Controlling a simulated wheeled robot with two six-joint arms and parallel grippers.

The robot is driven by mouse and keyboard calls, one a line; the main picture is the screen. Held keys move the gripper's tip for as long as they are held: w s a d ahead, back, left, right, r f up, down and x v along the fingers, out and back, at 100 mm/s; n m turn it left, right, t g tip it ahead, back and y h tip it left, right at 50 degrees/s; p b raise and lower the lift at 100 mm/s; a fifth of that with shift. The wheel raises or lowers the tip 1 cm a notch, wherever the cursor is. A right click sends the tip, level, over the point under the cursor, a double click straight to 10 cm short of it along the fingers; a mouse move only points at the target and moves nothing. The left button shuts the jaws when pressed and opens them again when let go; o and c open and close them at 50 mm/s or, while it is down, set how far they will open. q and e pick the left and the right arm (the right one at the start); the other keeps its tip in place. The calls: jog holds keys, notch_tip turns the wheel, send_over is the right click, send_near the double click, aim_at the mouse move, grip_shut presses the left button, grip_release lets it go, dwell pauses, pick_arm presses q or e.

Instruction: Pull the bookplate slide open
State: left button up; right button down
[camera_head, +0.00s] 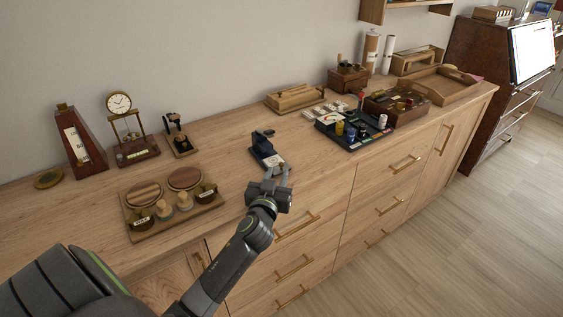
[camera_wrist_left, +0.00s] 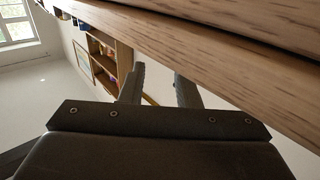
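A small dark blue device (camera_head: 263,143) stands on the wooden counter near its front edge. A thin plate with a pale patch (camera_head: 273,160) sticks out from its front side, toward my arm; this looks like the bookplate slide, but its details are too small to tell. My left gripper (camera_head: 279,176) is at the counter's front edge, just in front of the plate. Its two fingers are apart with nothing seen between them, as the left wrist view (camera_wrist_left: 160,88) also shows. I cannot tell whether a finger touches the plate. My right gripper is not in view.
A wooden tray with round lids and jars (camera_head: 140,237) stands to the left. A black tray of small bottles (camera_head: 352,143) stands to the right. Behind are a clock (camera_head: 119,103) and a wooden box (camera_head: 294,97). Drawer handles (camera_head: 297,227) project below the counter edge.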

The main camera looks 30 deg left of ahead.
aim_at(281, 165)
pick_arm(q)
jog(key=x, duration=0.5)
jog(key=shift+w+a, duration=0.15)
jog(key=shift+w, duration=0.2)
grip_shut()
